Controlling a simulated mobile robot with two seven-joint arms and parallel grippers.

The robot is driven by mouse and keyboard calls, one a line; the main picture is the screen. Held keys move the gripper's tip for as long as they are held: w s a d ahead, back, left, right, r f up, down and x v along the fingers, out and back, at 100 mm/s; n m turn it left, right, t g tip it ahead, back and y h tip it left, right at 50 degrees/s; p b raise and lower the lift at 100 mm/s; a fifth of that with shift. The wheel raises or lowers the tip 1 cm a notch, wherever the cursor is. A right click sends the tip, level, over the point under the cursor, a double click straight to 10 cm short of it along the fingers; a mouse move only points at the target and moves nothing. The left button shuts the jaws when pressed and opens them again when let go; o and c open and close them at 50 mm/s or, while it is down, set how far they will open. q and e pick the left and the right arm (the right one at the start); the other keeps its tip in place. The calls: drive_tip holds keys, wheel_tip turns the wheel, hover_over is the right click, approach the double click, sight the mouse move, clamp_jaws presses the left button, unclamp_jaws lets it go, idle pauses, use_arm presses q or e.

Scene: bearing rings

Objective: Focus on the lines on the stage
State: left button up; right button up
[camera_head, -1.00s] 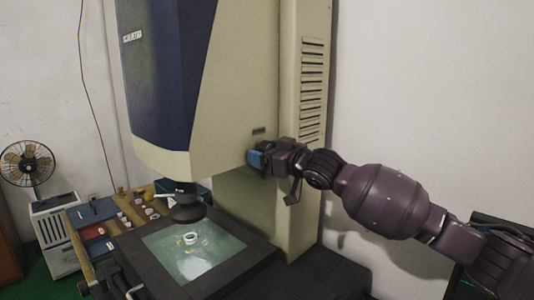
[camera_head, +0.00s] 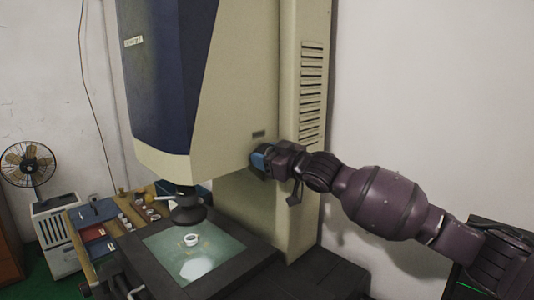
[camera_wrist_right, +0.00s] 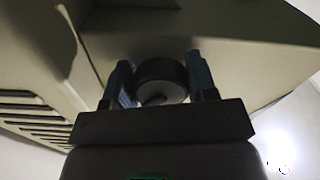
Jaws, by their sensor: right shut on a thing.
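A large beige and dark blue measuring machine (camera_head: 235,90) stands in the middle of the head view. Its black lens (camera_head: 188,208) hangs over the glass stage (camera_head: 222,252). A small white ring (camera_head: 191,240) sits on the stage below the lens, beside a bright patch of light. My right gripper (camera_head: 260,160) is at the lower right side of the machine's head. In the right wrist view, its two blue fingers (camera_wrist_right: 160,85) are closed on either side of a round dark knob (camera_wrist_right: 160,72) with a pale face. The lines on the stage are too small to make out. My left gripper is not in view.
A wooden bench (camera_head: 85,255) at the left holds blue and red trays (camera_head: 93,232) and several small rings. A fan (camera_head: 22,163) stands on a white cabinet (camera_head: 58,222) at the far left. A plain wall is behind.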

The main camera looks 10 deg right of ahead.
drive_tip(key=n+p, duration=0.3)
drive_tip(key=n, duration=0.1)
drive_tip(key=shift+r, duration=0.2)
drive_tip(key=n+p, duration=0.1)
drive_tip(key=n, duration=0.1)
drive_tip(key=shift+n+p, duration=0.4)
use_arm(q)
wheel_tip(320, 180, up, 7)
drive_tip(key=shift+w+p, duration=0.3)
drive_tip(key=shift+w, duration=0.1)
use_arm(e)
drive_tip(key=shift+f+n, duration=0.1)
drive_tip(key=shift+n, duration=0.4)
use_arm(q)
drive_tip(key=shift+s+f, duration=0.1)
use_arm(e)
drive_tip(key=o, duration=0.9)
drive_tip(key=shift+d, duration=0.1)
use_arm(q)
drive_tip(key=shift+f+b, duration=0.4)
drive_tip(key=shift+b, duration=0.15)
use_arm(e)
drive_tip(key=v, duration=1)
drive_tip(key=shift+s+d, duration=0.2)
drive_tip(key=shift+s, duration=0.1)
